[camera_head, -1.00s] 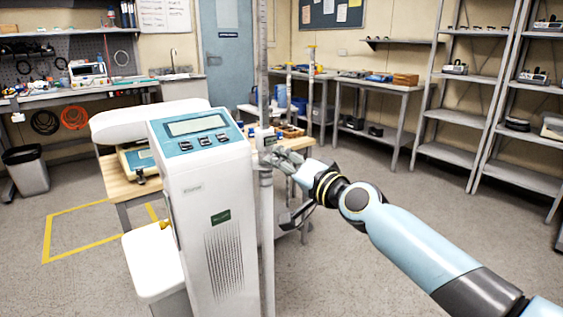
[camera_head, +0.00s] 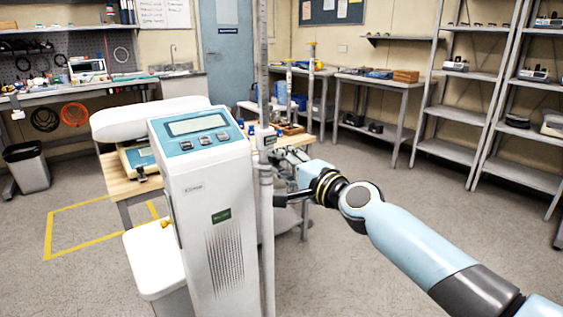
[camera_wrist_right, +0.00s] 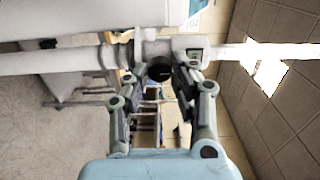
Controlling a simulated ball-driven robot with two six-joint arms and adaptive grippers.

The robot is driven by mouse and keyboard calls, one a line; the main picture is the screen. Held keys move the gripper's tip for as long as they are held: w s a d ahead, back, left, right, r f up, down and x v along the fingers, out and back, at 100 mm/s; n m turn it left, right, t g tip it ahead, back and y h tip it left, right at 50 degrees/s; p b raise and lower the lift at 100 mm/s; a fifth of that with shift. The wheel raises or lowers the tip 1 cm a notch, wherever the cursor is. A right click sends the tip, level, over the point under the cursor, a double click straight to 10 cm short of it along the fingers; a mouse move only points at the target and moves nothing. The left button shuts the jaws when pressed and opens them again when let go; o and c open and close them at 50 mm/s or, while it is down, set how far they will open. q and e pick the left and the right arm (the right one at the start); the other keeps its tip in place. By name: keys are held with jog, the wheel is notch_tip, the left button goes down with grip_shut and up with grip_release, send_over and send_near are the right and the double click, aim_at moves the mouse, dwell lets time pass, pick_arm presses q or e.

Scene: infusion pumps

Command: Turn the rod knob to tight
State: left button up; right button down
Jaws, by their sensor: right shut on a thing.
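The white vertical rod (camera_head: 267,230) stands right beside the white and teal pump unit (camera_head: 212,215). A light clamp body (camera_head: 264,140) sits on the rod. It also shows in the right wrist view (camera_wrist_right: 187,50). The dark round rod knob (camera_wrist_right: 159,72) shows in the wrist view between my right fingertips; in the head view my gripper hides it. My right gripper (camera_head: 283,172) is at the rod, just under the clamp body, shut on the knob. It also shows in the wrist view (camera_wrist_right: 158,76). My left gripper is out of view.
A wooden-topped table (camera_head: 125,180) with equipment stands behind the pump unit. A white box-like part (camera_head: 155,262) is at the unit's left. A yellow floor marking (camera_head: 75,210) lies further left. Floor right of my right arm is clear up to metal shelves (camera_head: 480,115).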

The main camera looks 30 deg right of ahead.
dwell(0.4)
jog(key=c, duration=1.1)
grip_release()
jog(key=s, duration=0.5)
jog(key=s+d, duration=0.1)
jog(key=s, duration=0.1)
jog(key=shift+s, duration=0.25)
jog(key=shift+f, duration=0.1)
